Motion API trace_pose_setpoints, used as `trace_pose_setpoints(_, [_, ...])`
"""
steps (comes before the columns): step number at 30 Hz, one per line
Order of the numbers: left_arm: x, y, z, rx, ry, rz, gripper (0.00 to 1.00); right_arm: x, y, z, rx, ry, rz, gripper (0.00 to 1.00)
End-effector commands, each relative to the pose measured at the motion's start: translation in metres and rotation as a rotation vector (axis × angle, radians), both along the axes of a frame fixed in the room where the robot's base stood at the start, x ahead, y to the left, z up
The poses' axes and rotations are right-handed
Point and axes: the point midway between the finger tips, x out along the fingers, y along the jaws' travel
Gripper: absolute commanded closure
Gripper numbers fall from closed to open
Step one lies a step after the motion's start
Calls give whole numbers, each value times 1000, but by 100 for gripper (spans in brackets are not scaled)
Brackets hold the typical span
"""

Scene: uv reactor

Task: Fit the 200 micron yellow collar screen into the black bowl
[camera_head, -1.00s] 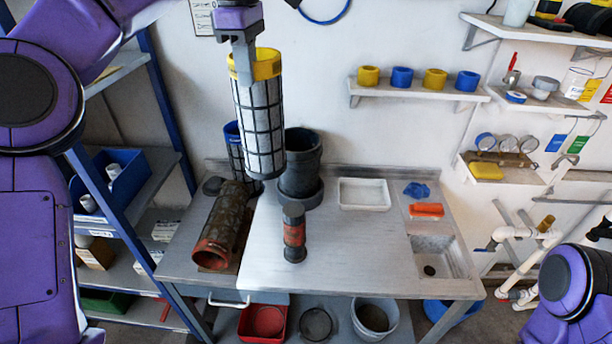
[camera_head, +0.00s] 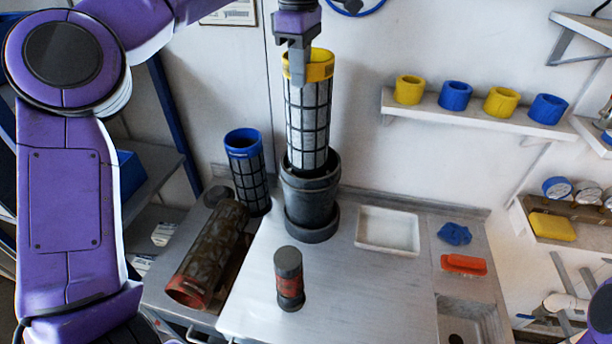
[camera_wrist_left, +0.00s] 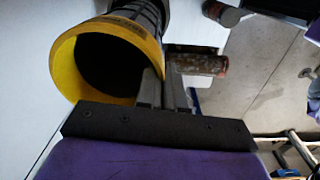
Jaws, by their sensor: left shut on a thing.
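The yellow collar screen (camera_head: 308,120) is an upright mesh cylinder with a black grid and a yellow top ring. My left gripper (camera_head: 299,72) is shut on the rim of its yellow collar, which also shows in the left wrist view (camera_wrist_left: 68,70). The black bowl (camera_head: 311,205) stands at the back of the steel bench. The screen's lower end is inside the bowl's mouth, with most of the screen above the rim. How deep the lower end reaches is hidden by the bowl wall. My right gripper is not in view.
A blue-collar screen (camera_head: 247,170) stands left of the bowl. A dirty brown screen (camera_head: 208,254) lies at the bench's left. A black cylinder with a red band (camera_head: 289,278) stands in front. A white tray (camera_head: 388,231) is at right. Spare collars sit on a wall shelf (camera_head: 470,112).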

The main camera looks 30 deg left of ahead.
Motion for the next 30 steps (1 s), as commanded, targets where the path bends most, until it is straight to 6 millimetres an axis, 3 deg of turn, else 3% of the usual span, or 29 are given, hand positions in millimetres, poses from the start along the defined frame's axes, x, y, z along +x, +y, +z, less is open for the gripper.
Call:
trace_pose_setpoints(3, [3, 0, -33, 0, 5, -2, 100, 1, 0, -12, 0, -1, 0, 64])
trace_pose_setpoints(15, [5, -1, -113, 1, 5, -3, 100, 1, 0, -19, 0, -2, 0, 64])
trace_pose_setpoints(24, [5, -1, -166, 2, 4, -3, 100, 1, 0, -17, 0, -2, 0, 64])
trace_pose_setpoints(30, [6, -1, -185, 1, 3, -2, 100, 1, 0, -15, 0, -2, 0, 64])
